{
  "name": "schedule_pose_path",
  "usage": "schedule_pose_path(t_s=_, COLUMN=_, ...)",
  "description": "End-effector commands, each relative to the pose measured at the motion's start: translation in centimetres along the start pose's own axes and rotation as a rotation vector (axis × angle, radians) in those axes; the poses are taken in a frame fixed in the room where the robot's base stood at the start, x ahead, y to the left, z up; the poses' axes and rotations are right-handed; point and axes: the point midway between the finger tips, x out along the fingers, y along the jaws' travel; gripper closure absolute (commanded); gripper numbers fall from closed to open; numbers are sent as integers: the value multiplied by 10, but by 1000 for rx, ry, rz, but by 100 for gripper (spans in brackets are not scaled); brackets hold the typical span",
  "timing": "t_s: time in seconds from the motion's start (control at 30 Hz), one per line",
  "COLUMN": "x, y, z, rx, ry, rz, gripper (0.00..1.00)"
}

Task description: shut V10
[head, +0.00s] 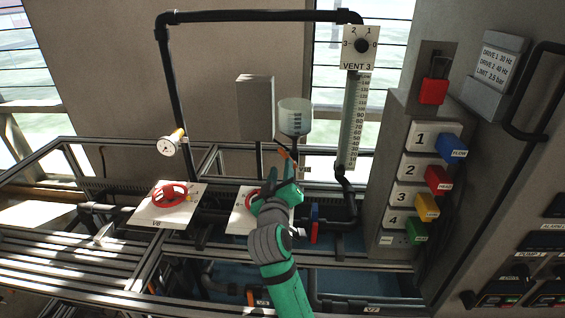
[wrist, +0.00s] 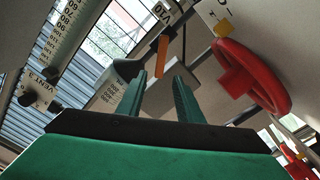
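No label reading V10 is clear in either view. An orange lever (wrist: 162,57) stands beyond my fingertips in the wrist view, below a tag (wrist: 161,12) starting with V whose rest I cannot read surely. The lever also shows in the head view (head: 283,153), just above my gripper (head: 287,172). In the wrist view my gripper (wrist: 161,84) has its two green fingers apart with nothing seen between them. The lever appears clear of the fingers; the depth gap is hard to judge. My gripper partly hides a red handwheel on a white plate (head: 238,217).
A red handwheel (wrist: 252,76) is close on the right in the wrist view. Another handwheel (head: 172,195) sits left in the head view. A clear funnel cup (head: 295,117), a scaled tube (head: 353,125) and black pipes (head: 250,16) stand behind. A numbered tag cabinet (head: 398,222) is at right.

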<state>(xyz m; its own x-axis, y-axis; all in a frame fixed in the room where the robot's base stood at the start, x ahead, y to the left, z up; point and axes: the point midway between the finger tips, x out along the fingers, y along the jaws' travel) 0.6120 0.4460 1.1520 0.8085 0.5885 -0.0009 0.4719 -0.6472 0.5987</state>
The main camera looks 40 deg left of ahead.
Motion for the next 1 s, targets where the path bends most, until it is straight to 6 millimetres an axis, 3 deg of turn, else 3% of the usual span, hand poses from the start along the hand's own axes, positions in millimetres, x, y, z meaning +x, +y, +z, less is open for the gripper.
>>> schedule_pose_path(t_s=0.2, x=-20, y=0, z=0, rx=0, ry=0, rz=0, gripper=67)
schedule_pose_path(t_s=0.5, x=-22, y=0, z=0, rx=0, ry=0, rz=0, gripper=67)
schedule_pose_path(t_s=0.67, x=-20, y=5, z=0, rx=50, ry=-5, rz=-2, gripper=100)
schedule_pose_path(t_s=0.77, x=-18, y=18, z=-1, rx=197, ry=-21, rz=-15, gripper=100)
schedule_pose_path(t_s=1.0, x=-18, y=63, z=-2, rx=842, ry=-90, rz=-83, gripper=100)
